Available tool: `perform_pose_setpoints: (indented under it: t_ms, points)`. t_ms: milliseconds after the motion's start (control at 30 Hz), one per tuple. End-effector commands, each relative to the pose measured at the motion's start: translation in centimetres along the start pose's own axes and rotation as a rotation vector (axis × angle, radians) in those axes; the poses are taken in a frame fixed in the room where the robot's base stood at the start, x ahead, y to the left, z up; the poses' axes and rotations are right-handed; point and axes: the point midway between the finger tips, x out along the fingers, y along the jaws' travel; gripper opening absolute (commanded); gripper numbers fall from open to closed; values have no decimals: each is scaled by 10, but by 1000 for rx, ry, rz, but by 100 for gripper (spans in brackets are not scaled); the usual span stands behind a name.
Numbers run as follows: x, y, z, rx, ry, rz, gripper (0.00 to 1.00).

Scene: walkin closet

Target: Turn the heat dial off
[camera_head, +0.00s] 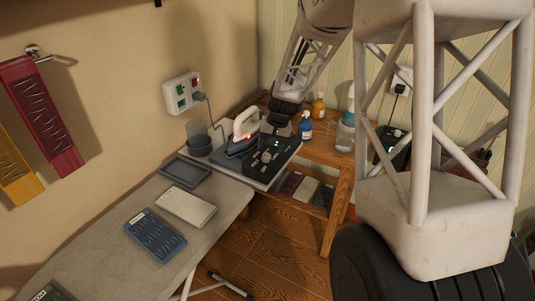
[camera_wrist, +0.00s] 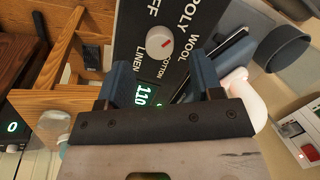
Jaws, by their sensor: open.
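The heat dial (camera_wrist: 160,42) is a round pale knob with a red mark on a black control panel (camera_wrist: 128,35). Its red mark points to the right in the wrist view, roughly toward the WOOL label. OFF, POLY, COTTON and LINEN are printed around it. A green display (camera_wrist: 142,94) reads 110. In the head view the dial (camera_head: 266,157) sits on the black control box (camera_head: 281,149) beside the iron. My gripper (camera_wrist: 160,64) is open and empty, its fingers to either side of the dial in that view; I cannot tell whether they touch it. My gripper (camera_head: 276,130) is over the box's far part.
The iron (camera_head: 243,130) stands close left of the box. A blue bottle (camera_head: 305,127) and an amber bottle (camera_head: 318,107) stand behind on the wooden table (camera_head: 338,158). A grey tray (camera_head: 186,171) and folded items lie on the ironing board (camera_head: 105,232). A wall socket (camera_head: 181,91) holds a plug.

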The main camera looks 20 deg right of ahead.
Motion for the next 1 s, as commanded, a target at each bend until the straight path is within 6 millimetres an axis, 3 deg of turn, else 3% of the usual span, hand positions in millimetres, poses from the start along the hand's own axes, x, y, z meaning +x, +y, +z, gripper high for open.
perform_pose_setpoints:
  t_ms: [300,733,1000]
  points:
    - [31,0,0,1,0,1,60]
    - [37,0,0,1,0,1,60]
    - [37,0,0,1,0,0,20]
